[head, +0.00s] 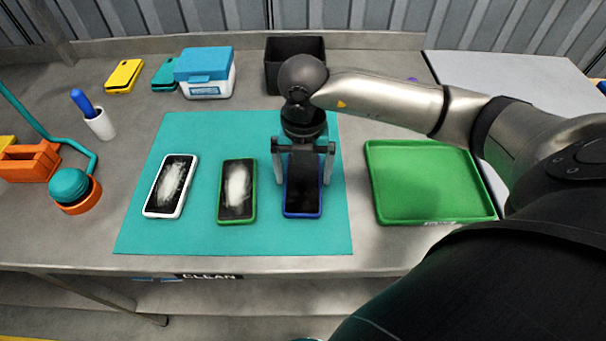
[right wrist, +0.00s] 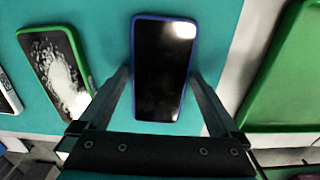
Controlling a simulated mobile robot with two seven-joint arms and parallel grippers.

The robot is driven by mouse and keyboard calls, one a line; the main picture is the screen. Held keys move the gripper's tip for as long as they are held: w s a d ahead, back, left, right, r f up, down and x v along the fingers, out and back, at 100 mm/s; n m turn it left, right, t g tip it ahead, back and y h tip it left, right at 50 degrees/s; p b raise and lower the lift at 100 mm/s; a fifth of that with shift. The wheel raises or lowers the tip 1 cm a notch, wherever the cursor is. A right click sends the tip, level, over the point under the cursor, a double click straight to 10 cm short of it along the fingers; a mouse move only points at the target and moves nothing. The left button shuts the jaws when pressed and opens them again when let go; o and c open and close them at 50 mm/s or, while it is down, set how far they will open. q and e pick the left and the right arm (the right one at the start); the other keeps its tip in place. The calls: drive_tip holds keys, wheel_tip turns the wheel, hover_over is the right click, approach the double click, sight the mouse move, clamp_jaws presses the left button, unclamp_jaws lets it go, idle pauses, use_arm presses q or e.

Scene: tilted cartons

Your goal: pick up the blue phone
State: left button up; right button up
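The blue phone (head: 303,197) lies flat, dark screen up, on the right part of the teal mat (head: 200,130). My right gripper (head: 303,178) is over its far end, with its fingers spread on either side of the phone. In the right wrist view the blue phone (right wrist: 163,70) lies between the two open fingers (right wrist: 163,88), with a gap at each side. The gripper holds nothing. My left gripper is not in view.
A green phone (head: 237,205) and a white phone (head: 162,195), both with whitish smudges, lie left on the mat. A green tray (head: 380,208) is to the right. A black bin (head: 285,80) and a blue-lidded box (head: 205,75) stand behind.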

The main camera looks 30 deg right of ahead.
drive_tip(key=c, duration=1.2)
